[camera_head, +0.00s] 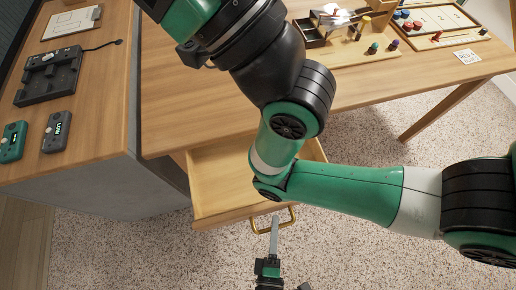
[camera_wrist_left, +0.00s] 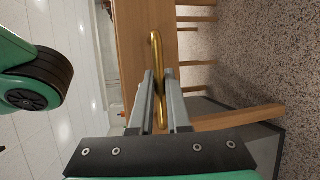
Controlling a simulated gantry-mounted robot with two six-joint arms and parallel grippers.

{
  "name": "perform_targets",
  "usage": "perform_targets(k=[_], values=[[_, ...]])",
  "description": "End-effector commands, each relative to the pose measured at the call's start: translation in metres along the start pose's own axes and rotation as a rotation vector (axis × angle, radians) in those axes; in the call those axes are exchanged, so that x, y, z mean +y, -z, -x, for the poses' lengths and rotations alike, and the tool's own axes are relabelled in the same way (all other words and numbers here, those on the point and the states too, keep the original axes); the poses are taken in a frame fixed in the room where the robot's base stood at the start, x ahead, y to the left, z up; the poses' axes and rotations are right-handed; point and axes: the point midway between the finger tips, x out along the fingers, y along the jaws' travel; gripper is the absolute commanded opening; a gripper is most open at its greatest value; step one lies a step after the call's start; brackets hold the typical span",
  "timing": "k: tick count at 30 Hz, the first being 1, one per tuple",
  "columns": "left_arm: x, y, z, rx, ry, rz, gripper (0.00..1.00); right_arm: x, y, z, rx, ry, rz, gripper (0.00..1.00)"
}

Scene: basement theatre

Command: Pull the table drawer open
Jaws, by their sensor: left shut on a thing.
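The table drawer (camera_head: 220,186) is pulled out from under the wooden table, and its pale, bare floor shows; I see nothing in it. Its gold bar handle (camera_head: 290,217) is on the front face, and it also shows in the left wrist view (camera_wrist_left: 156,50). My left gripper (camera_head: 274,222) is at the handle, in front of the drawer. In the left wrist view its two grey fingers (camera_wrist_left: 160,80) are on either side of the handle, shut on it. My arm hides the drawer's right part. My right gripper is not in view.
On the table (camera_head: 190,90) stand a wooden tray with small items (camera_head: 350,45) and a game board (camera_head: 440,18). A side counter at left holds a black device (camera_head: 50,75) and two handheld units (camera_head: 57,132). Speckled floor (camera_head: 130,245) lies clear before the drawer.

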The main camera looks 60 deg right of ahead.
Motion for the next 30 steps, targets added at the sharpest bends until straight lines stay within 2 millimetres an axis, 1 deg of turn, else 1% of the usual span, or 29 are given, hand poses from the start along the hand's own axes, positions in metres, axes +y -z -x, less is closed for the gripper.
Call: perform_targets(k=[1, 3, 7, 11, 20, 21, 25, 30], values=[[-0.002, -0.003, 0.007, -0.001, -0.001, 0.000, 0.00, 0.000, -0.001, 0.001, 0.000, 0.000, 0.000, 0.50], [-0.004, -0.007, 0.015, -0.006, -0.001, -0.001, 0.00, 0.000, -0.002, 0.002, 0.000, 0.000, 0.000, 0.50], [-0.005, -0.012, 0.025, -0.012, -0.001, -0.003, 0.00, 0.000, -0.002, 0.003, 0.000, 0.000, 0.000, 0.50], [-0.006, -0.015, 0.028, -0.016, -0.001, -0.003, 0.00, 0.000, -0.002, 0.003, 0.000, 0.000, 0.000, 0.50], [-0.006, -0.015, 0.028, -0.017, 0.000, -0.003, 0.00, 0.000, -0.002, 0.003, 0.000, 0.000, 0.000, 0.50], [-0.006, -0.015, 0.028, -0.017, 0.000, -0.003, 0.22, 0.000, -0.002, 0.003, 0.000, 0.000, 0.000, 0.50], [-0.006, -0.015, 0.028, -0.017, 0.000, -0.003, 0.45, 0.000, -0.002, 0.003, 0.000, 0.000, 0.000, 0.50], [-0.006, -0.015, 0.028, -0.016, 0.001, -0.003, 0.45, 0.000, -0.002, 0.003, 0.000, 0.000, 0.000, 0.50]])
